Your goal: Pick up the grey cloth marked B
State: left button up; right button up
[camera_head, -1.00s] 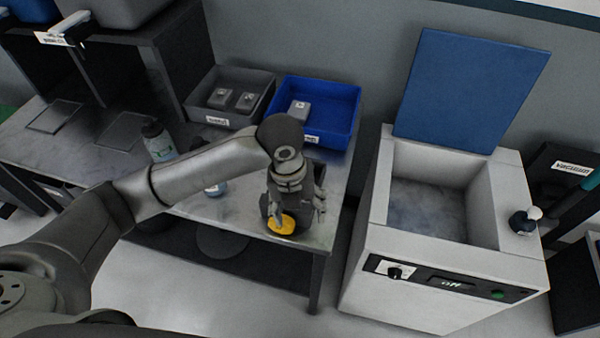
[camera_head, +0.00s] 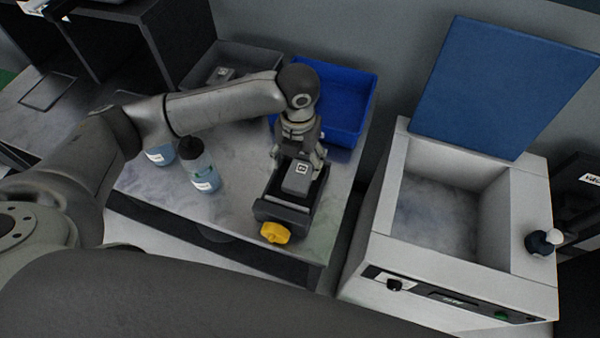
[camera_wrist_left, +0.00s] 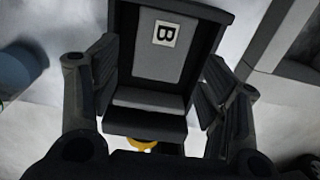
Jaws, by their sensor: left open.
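The grey cloth (camera_head: 297,177), a block-like piece with a small white label, lies in a dark holder (camera_head: 284,214) with a yellow knob (camera_head: 275,232) near the table's front edge. In the left wrist view the label on the cloth (camera_wrist_left: 160,62) reads B, and the dark holder (camera_wrist_left: 208,12) frames it. My left gripper (camera_head: 298,158) is over the holder, pointing down. It is open, and the wrist view shows its fingers (camera_wrist_left: 160,88) apart on either side of the holder. Whether they touch anything, I cannot tell. My right gripper is out of view.
Two bottles (camera_head: 200,170) stand left of the holder. Behind are a grey bin (camera_head: 245,53) with a grey piece and a blue bin (camera_head: 352,95), partly hidden by my arm. A white machine (camera_head: 415,255) with a raised blue lid (camera_head: 505,85) stands right of the table.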

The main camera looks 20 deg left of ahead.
aim_at(299, 175)
pick_arm(q)
jog(key=shift+f, duration=0.7)
notch_tip(299, 175, down, 5)
jog(key=shift+d+p, duration=0.1)
jog(key=shift+p, duration=0.55)
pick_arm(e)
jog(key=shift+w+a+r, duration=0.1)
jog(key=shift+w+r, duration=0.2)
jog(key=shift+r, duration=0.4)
pick_arm(q)
jog(key=shift+c, duration=0.4)
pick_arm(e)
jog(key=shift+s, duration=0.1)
pick_arm(q)
jog(key=c, duration=0.6)
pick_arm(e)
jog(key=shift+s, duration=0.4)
pick_arm(q)
jog(key=shift+w, duration=0.1)
